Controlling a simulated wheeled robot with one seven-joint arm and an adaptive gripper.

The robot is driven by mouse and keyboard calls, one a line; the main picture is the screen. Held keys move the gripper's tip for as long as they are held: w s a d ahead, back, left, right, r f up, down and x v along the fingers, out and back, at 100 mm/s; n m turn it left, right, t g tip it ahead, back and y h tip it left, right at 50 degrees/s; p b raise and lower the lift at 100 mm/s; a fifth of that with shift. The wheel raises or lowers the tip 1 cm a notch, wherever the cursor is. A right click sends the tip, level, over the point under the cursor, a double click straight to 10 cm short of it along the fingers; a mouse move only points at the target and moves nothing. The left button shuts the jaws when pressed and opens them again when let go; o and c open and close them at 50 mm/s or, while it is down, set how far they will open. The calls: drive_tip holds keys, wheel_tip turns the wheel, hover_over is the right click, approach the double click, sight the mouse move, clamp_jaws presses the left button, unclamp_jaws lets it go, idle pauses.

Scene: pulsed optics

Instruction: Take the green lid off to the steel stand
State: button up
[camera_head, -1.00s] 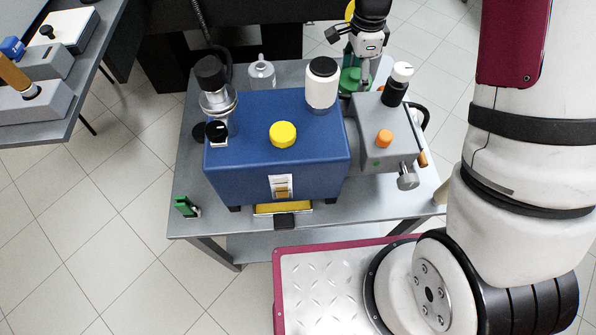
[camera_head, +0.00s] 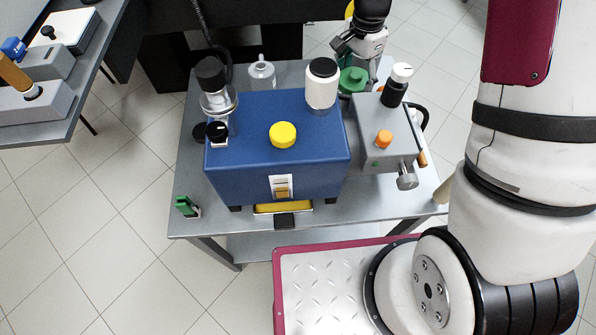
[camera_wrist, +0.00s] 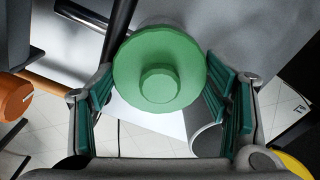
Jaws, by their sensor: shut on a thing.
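The green lid (camera_head: 353,79) is a round disc with a raised knob, at the back of the grey table between the white jar and the grey box. In the wrist view the lid (camera_wrist: 160,60) sits between the teal finger pads, knob facing the camera. My gripper (camera_head: 361,57) is shut on it at its sides; the fingers also show in the wrist view (camera_wrist: 163,88). I cannot tell for sure which thing is the steel stand; the grey metal table (camera_head: 330,215) carries the equipment.
A blue box (camera_head: 250,155) with a yellow knob (camera_head: 283,134) fills the table's middle.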

drive_tip(key=shift+s+f, duration=0.1)
drive_tip(key=shift+s, duration=0.05)
drive_tip(key=n, duration=0.4)
drive_tip(key=shift+d+n, duration=0.1)
drive_tip(key=shift+n, duration=0.3)
drive_tip(key=n+p, duration=0.1)
drive_tip(key=n, duration=0.2)
drive_tip(key=o, duration=0.7)
drive_tip(key=c, duration=1.1)
drive_tip(key=shift+o, duration=0.2)
